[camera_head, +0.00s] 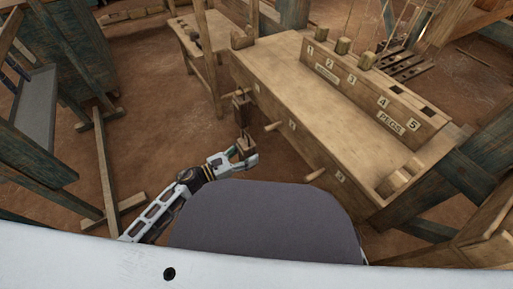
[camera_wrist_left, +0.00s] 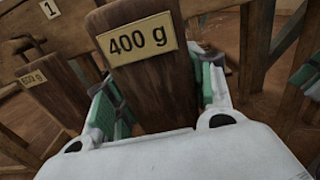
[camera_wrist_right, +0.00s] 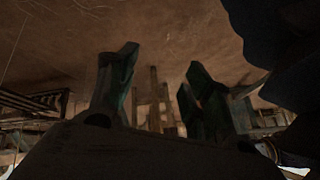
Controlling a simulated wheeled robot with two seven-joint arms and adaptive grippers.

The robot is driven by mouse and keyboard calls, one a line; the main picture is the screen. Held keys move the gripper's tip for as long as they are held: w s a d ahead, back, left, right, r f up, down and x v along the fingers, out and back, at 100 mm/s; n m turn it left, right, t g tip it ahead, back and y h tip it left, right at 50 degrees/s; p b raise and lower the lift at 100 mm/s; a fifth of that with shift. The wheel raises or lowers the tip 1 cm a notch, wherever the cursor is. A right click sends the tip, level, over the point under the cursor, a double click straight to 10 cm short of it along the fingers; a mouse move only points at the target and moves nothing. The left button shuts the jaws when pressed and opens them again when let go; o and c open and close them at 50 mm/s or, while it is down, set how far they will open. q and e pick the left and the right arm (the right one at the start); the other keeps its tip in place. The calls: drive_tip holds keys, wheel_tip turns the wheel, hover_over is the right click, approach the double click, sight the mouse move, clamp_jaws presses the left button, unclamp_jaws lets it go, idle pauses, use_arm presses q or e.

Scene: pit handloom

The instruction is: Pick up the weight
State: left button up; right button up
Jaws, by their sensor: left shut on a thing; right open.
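In the left wrist view a dark wooden weight (camera_wrist_left: 160,92) with a brass "400 g" plate stands between the green-padded fingers of my left gripper (camera_wrist_left: 158,84), which is shut on it. In the head view my left gripper (camera_head: 244,158) is at the loom table's near left side, around a small wooden block (camera_head: 244,145). A second wooden weight (camera_wrist_left: 62,92) with a partly readable plate is left of the held one in the left wrist view. My right gripper (camera_wrist_right: 160,82) is open and empty in the dark right wrist view; the head view does not show it.
The wooden table (camera_head: 275,85) carries a numbered peg rack (camera_head: 370,90), with round pegs sticking out of its near side. Another dark block (camera_head: 241,106) hangs beside the table. A wooden bench (camera_head: 190,40) stands behind. Brown floor (camera_head: 165,130) is open left of my left gripper.

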sight(241, 156)
use_arm(q)
drive_tip(key=p+v, duration=0.1)
drive_tip(key=v, duration=0.4)
drive_tip(key=shift+s+a, duration=0.25)
drive_tip(key=shift+a, duration=0.05)
drive_tip(key=shift+s+a, duration=0.35)
drive_tip(key=shift+a, duration=0.2)
drive_tip(key=shift+s+a, duration=0.2)
drive_tip(key=shift+a, duration=0.1)
use_arm(e)
drive_tip(key=r, duration=0.3)
drive_tip(key=shift+d+r+n+g, duration=0.15)
drive_tip(key=shift+d+n+g, duration=0.15)
drive_tip(key=shift+d, duration=0.05)
drive_tip(key=shift+w+a, duration=0.1)
drive_tip(key=shift+a, duration=0.1)
use_arm(q)
drive_tip(key=shift+r, duration=0.1)
